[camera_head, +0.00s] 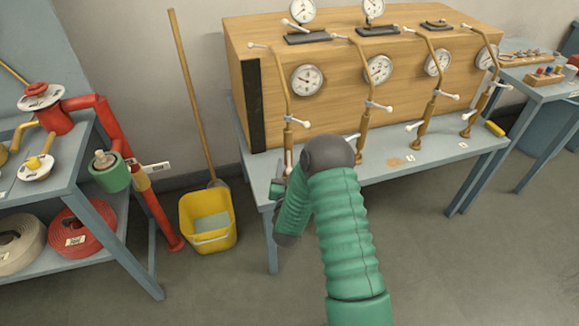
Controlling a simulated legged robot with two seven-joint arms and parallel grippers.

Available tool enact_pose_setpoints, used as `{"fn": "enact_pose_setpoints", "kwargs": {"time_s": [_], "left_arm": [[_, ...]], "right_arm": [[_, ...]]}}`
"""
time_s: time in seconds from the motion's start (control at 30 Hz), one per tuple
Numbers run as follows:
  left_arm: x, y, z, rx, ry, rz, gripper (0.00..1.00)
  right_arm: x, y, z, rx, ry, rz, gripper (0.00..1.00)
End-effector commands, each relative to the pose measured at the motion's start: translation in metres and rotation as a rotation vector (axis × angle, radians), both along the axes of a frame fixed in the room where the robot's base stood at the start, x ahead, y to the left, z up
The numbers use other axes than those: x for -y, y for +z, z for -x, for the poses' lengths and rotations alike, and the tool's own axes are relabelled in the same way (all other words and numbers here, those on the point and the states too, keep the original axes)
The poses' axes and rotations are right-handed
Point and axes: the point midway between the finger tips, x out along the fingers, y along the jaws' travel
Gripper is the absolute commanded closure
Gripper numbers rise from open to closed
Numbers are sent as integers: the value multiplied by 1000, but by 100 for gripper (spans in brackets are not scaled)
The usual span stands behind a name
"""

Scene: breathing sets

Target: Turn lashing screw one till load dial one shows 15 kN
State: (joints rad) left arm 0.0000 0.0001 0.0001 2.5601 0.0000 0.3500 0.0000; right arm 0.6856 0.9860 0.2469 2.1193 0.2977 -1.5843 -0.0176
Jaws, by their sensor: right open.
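A wooden crate (330,105) stands on a blue-grey bench. Several brass lashing screws with white cross handles run down its front. The leftmost lashing screw (288,137) has its white handle (297,121) standing out to the right. A round white load dial (307,80) is beside this screw on the crate front; its reading is too small to tell. My right arm, in green ribbed sleeves, reaches up from the bottom. My right gripper (278,188) is open at the bench's front left corner, near the foot of the leftmost screw. My own wrist partly hides it. My left gripper is not in view.
More dials (378,69) sit along the crate front, and small gauges (302,11) stand on top. A yellow bucket (208,222) and a broom (188,90) are left of the bench. A blue shelf with red hose (83,229) stands further left. The front floor is clear.

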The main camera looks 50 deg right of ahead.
Motion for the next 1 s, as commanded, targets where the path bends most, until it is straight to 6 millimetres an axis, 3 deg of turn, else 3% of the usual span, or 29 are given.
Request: {"fn": "enact_pose_setpoints", "kwargs": {"time_s": [0.33, 0.7, 1.0], "left_arm": [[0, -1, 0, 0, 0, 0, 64], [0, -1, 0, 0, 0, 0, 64], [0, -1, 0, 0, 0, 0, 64]], "right_arm": [[7, 0, -6, -1, 1, -1, 55], [7, 0, -6, -1, 0, -1, 100], [7, 0, -6, -1, 0, -1, 100]]}}
